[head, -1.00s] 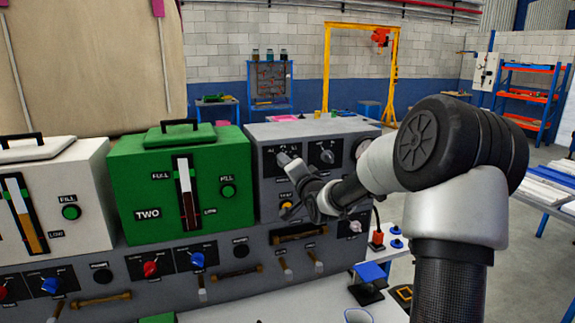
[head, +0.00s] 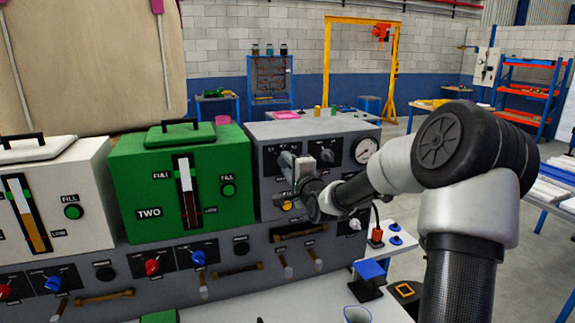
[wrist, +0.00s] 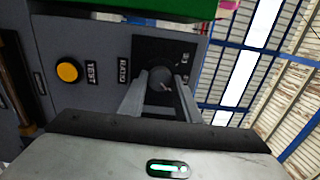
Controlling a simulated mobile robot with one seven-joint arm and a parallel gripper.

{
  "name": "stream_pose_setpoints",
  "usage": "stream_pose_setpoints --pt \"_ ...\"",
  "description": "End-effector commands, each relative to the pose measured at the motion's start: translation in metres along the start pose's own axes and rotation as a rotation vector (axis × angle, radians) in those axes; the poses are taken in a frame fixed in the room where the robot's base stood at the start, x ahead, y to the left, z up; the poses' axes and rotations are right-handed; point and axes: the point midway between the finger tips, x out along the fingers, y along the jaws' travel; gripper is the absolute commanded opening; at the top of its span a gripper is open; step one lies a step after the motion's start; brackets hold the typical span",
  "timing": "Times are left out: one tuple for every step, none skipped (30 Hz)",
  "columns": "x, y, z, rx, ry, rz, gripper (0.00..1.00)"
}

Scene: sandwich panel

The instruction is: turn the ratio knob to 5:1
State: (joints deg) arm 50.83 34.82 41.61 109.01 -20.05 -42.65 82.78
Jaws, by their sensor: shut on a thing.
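The ratio knob (wrist: 160,76) is a grey round knob on a dark plate on the grey panel face, beside the "RATIO" label. In the wrist view my gripper (wrist: 160,92) has one finger on each side of the knob and is shut on it. The marks around the dial are too small and blurred to read, so I cannot tell the setting. In the head view my gripper (head: 294,163) reaches the upper left of the grey box (head: 340,128) and hides most of the knob.
A yellow button (wrist: 67,71) by the "TEST" label sits close to the knob. Another dark knob (head: 327,155) and a round gauge (head: 366,150) are to the right on the same face. The green tank (head: 130,180) stands directly left.

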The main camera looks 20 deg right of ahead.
Motion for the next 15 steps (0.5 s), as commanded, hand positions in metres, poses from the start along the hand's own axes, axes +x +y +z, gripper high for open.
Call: stream_pose_setpoints --pt "-0.0001 0.0004 0.0 0.005 0.0 0.001 0.08" --pt "-0.0001 0.0004 0.0 0.005 0.0 0.001 0.08" --pt "-0.0001 0.0004 0.0 0.006 0.0 0.001 0.08" --pt "-0.0001 0.0004 0.0 0.006 0.0 0.001 0.08" --pt "-0.0001 0.0005 0.0 0.006 0.0 0.001 0.08" --pt "0.0 0.0005 0.0 0.006 0.0 0.001 0.08" --pt "0.0 0.0005 0.0 0.006 0.0 0.001 0.08" --pt "0.0 0.0005 0.0 0.006 0.0 0.001 0.08" --pt "0.0 0.0005 0.0 0.005 0.0 0.001 0.08" --pt "0.0 0.0005 0.0 0.005 0.0 0.001 0.08" --pt "0.0 0.0005 0.0 0.005 0.0 0.001 0.32" --pt "0.0 0.0005 0.0 0.005 0.0 0.001 0.38" --pt "0.0 0.0005 0.0 0.005 0.0 0.001 0.43" --pt "0.0 0.0005 0.0 0.005 0.0 0.001 0.49" --pt "0.0 0.0004 0.0 0.005 0.0 0.001 0.49"
